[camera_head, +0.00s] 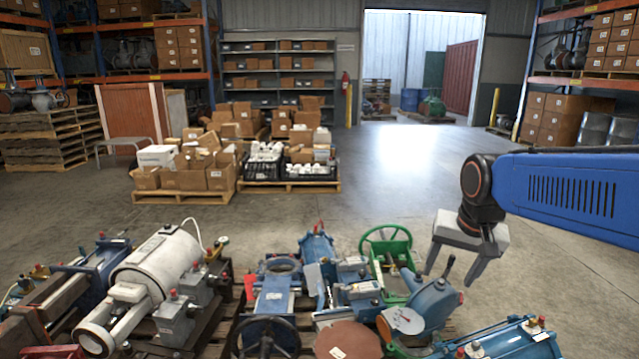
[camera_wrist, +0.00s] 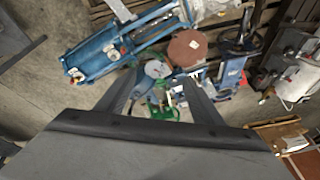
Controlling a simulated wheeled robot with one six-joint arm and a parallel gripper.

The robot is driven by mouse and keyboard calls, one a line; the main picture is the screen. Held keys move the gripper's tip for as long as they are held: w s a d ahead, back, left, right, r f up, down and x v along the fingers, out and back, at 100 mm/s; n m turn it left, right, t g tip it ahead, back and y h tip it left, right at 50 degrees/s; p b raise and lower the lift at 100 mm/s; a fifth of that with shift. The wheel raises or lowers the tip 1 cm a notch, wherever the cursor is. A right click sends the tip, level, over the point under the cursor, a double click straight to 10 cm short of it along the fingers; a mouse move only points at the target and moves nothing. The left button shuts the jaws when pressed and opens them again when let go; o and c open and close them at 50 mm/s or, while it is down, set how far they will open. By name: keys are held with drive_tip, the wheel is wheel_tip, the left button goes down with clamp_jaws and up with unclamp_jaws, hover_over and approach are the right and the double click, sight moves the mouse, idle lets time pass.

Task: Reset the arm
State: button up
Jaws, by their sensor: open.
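My gripper (camera_head: 457,264) hangs from the blue arm at the right of the head view, fingers pointing down and apart. It is open, with nothing seen between the fingers. It is above the right part of a lot of valves and machine parts. A green valve with a handwheel (camera_head: 387,247) is left of the fingers in the head view. A blue part with a white dial (camera_head: 408,318) is below them. In the wrist view, the two grey fingers are spread, with the dial (camera_wrist: 156,69) and the green valve (camera_wrist: 160,106) seen between and beyond them.
A white cylinder (camera_head: 160,262) and several blue valves (camera_head: 280,295) crowd the pallets in front. A brown disc (camera_head: 347,340) lies among them. Pallets of cardboard boxes (camera_head: 210,175) stand behind. The floor (camera_head: 400,165) toward the open doorway is mostly clear.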

drive_tip(key=s+f+n, duration=0.2)
drive_tip(key=s+f, duration=0.1)
drive_tip(key=s, duration=0.6)
drive_tip(key=s+f+n+t, duration=0.1)
drive_tip(key=s+f, duration=0.3)
drive_tip(key=s, duration=0.6)
drive_tip(key=shift+d+n, duration=0.4)
drive_tip(key=shift+n, duration=0.1)
drive_tip(key=shift+r, duration=0.1)
idle(0.8)
